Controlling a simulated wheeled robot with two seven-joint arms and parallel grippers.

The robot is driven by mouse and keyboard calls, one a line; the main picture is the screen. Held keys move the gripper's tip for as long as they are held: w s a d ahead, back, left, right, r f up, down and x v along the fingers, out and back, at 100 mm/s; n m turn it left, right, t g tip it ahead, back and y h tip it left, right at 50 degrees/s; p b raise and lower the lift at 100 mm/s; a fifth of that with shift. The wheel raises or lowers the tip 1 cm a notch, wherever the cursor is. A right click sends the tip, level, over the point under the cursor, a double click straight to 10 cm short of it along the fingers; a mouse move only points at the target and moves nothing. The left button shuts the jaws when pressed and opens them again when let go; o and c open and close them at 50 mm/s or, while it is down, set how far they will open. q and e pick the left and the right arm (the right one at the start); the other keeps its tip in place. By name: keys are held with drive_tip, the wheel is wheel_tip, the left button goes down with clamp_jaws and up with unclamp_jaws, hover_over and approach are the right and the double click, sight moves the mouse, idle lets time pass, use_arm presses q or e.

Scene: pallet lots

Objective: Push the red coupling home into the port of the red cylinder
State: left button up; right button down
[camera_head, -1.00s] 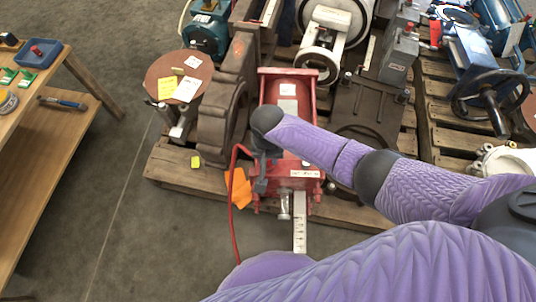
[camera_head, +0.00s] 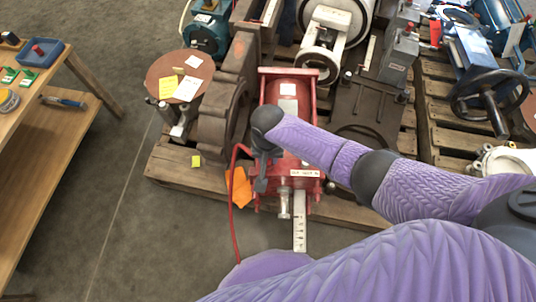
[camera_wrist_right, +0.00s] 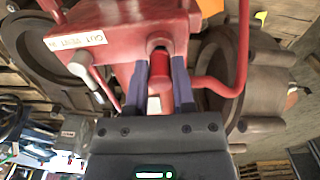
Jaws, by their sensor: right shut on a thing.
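The red cylinder (camera_head: 290,92) lies on a pallet in the middle of the head view, and its red end block (camera_wrist_right: 120,35) with a white label fills the top of the wrist view. My right gripper (camera_head: 261,186) is at the near left of this block. In the wrist view its two fingers (camera_wrist_right: 160,85) are shut on the red coupling (camera_wrist_right: 160,68). The coupling points at the dark round port (camera_wrist_right: 159,44) and its front end is at the mouth; how deep it sits cannot be told. The head view hides the coupling. My left gripper is not in view.
A red hose (camera_head: 234,215) hangs left of the cylinder, beside an orange tag (camera_head: 239,188). A brown flanged casting (camera_head: 218,125) stands close on the left. A metal fitting (camera_head: 284,203) and a white scale strip (camera_head: 300,233) stick out in front. Floor at the left is clear.

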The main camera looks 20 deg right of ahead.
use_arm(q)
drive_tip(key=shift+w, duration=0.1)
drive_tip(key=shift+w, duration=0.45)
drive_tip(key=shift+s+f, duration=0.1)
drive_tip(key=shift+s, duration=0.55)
use_arm(e)
drive_tip(key=shift+f, duration=0.5)
drive_tip(key=shift+c, duration=2.1)
unclamp_jaws()
drive_tip(key=shift+o, duration=0.2)
wheel_tip(320, 180, up, 10)
drive_tip(key=p, duration=0.7)
drive_tip(key=shift+r+p, duration=0.1)
drive_tip(key=shift+p, duration=0.25)
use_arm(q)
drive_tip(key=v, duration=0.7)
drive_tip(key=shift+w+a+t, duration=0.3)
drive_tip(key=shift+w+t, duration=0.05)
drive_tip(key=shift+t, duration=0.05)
use_arm(e)
drive_tip(key=shift+f, duration=0.2)
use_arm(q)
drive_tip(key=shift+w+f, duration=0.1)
